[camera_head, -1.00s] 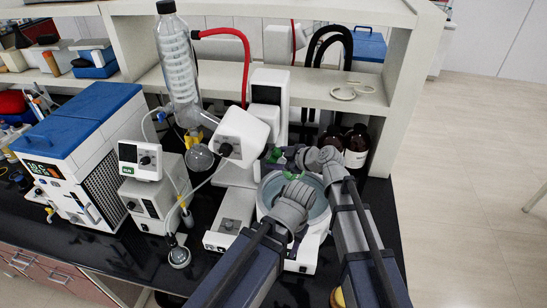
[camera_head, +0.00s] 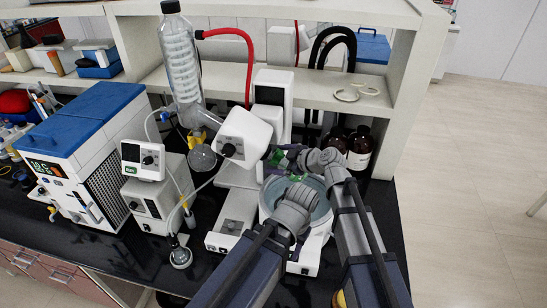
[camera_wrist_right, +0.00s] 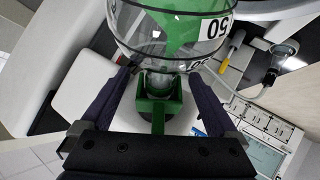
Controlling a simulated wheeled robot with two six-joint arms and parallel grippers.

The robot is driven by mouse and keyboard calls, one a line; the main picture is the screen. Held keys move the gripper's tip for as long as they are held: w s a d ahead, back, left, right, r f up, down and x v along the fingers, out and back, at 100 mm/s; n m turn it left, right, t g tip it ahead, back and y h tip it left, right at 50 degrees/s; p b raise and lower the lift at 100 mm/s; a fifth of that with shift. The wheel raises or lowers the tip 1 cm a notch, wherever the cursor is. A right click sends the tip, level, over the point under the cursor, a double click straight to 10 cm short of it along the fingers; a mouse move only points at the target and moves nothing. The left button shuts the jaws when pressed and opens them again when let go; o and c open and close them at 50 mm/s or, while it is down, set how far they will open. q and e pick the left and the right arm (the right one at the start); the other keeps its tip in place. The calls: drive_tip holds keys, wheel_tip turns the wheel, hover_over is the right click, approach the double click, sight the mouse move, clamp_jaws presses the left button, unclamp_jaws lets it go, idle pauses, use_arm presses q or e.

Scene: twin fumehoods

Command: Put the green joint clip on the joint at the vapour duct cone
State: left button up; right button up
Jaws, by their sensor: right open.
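The green joint clip (camera_wrist_right: 160,104) sits at the glass neck of a round flask (camera_wrist_right: 178,40) holding green liquid, in the right wrist view. It lies against the neck joint; how fully it grips cannot be told. My right gripper (camera_wrist_right: 156,102) is open, one dark finger on each side of the clip with gaps between. In the head view my right gripper (camera_head: 284,155) is beside the white evaporator head (camera_head: 243,137), at its right, where small green patches show. The vapour duct cone is not clearly seen. My left arm reaches over the bath; its wrist hides its fingers.
The water bath (camera_head: 267,207) stands below both arms. The tall glass condenser (camera_head: 181,65) and control box (camera_head: 150,198) stand left. Brown bottles (camera_head: 359,147) stand behind my right arm. The shelf (camera_head: 225,88) runs behind, with pale rings (camera_head: 347,95) on it.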

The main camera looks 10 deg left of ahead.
drive_tip(key=p+v, duration=0.4)
drive_tip(key=v, duration=0.4)
drive_tip(key=shift+a, duration=0.1)
drive_tip(key=shift+f, duration=0.1)
